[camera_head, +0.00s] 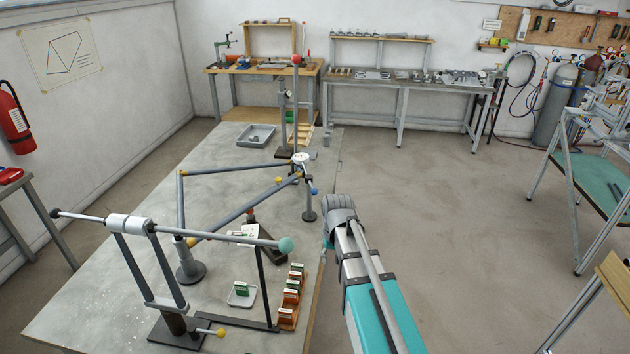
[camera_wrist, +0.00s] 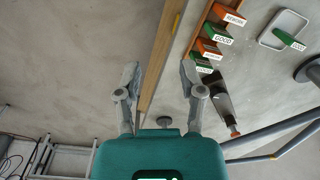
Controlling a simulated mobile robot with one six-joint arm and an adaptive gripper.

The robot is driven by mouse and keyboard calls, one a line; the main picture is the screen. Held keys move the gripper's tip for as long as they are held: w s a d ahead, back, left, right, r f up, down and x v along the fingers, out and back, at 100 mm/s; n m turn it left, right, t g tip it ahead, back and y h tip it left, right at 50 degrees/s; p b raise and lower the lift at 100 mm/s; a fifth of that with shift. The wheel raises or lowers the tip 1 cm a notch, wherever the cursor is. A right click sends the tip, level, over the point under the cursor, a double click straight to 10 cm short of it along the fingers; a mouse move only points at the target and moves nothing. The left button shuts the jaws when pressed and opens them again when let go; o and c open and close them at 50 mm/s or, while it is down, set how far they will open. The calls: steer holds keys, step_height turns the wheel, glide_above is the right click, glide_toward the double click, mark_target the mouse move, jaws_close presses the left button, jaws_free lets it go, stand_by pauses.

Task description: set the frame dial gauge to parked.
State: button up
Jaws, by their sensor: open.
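A bicycle-like tube frame stands on a jig on the long grey bench; its upper tube (camera_head: 232,168) and slanting tube (camera_head: 245,208) meet near a post. A small round whitish piece (camera_head: 300,158) sits at that joint, with yellow and blue knobs below it. It may be the dial gauge, but its face is too small to read and I cannot tell its setting. My gripper's fingers (camera_wrist: 160,68) are apart and empty in the wrist view, over the bench's wooden edge. In the head view my arm hides most of the gripper, right of the bench edge.
A wooden rack of labelled green and orange blocks (camera_wrist: 208,48) lies along the bench edge. A white tray (camera_wrist: 266,38) holds a green block. A dark tool with a red tip (camera_wrist: 222,103) lies near the rack. A grey bin (camera_head: 256,135) stands farther back.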

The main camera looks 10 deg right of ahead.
step_height(320, 180, up, 15)
steer(key=y+p, duration=0.2)
steer(key=p, duration=1.2)
glide_above(313, 188)
steer(key=d, duration=0.3)
steer(key=shift+w+a+b, duration=0.2)
steer(key=shift+w+b, duration=0.05)
steer(key=shift+b, duration=0.05)
steer(key=shift+f, duration=0.15)
steer(key=b+x, duration=1.3)
steer(key=shift+d+f, duration=0.15)
steer(key=shift+f, duration=0.15)
steer(key=shift+b, duration=0.3)
steer(key=shift+c, duration=0.2)
jaws_close()
